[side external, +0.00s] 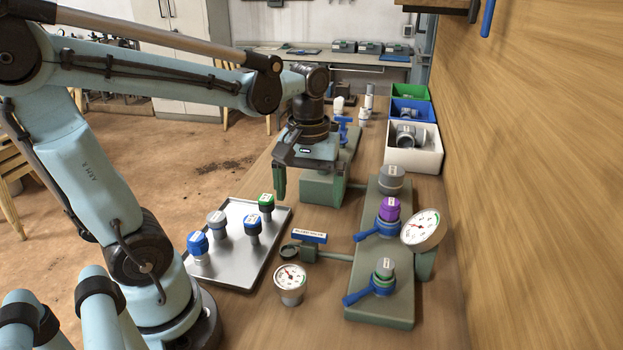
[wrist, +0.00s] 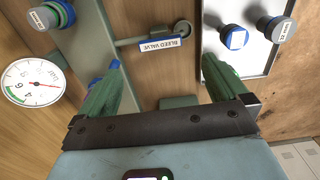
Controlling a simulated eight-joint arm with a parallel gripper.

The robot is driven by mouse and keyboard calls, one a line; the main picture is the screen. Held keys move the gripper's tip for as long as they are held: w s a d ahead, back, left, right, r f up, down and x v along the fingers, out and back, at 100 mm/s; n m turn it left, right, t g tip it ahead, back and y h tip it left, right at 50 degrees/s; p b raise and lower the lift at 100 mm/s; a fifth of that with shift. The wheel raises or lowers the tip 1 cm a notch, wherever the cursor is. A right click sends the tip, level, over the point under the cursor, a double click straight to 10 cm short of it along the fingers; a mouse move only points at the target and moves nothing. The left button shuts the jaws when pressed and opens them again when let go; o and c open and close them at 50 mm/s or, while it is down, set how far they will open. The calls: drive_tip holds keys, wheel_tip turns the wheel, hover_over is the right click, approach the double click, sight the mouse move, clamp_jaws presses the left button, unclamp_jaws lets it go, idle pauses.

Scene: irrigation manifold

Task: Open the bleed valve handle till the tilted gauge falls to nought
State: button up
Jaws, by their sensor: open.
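The bleed valve handle (side external: 309,237) is a blue bar with a white "BLEED VALVE" label, on a thin pipe from the near manifold. In the wrist view the handle (wrist: 160,43) lies beyond and between my fingertips, apart from them. The tilted gauge (side external: 424,229) has a white dial and leans on the manifold's right side. It shows at the left of the wrist view (wrist: 33,86), its red needle away from the dial's centre; the exact reading is unclear. My gripper (side external: 308,197) is open and empty, pointing down behind the handle, with green fingers that also show in the wrist view (wrist: 163,66).
The manifold (side external: 380,308) carries blue-handled valves under purple and grey caps. A second gauge (side external: 290,280) stands in front of the bleed valve. A metal tray (side external: 230,266) with several capped fittings lies left. Parts bins (side external: 413,160) stand by the wooden wall.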

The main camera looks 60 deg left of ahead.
drive_tip(key=shift+r, duration=1.7)
drive_tip(key=d+f+m+t, duration=0.1)
drive_tip(key=m+t, duration=0.1)
drive_tip(key=m, duration=0.1)
drive_tip(key=d+f+m+t, duration=0.1)
drive_tip(key=d+m+t, duration=0.1)
drive_tip(key=m, duration=0.1)
drive_tip(key=d+f+m+t, duration=0.1)
drive_tip(key=m+t, duration=0.2)
drive_tip(key=shift+w+d+f, duration=0.2)
drive_tip(key=shift+d+f, duration=0.1)
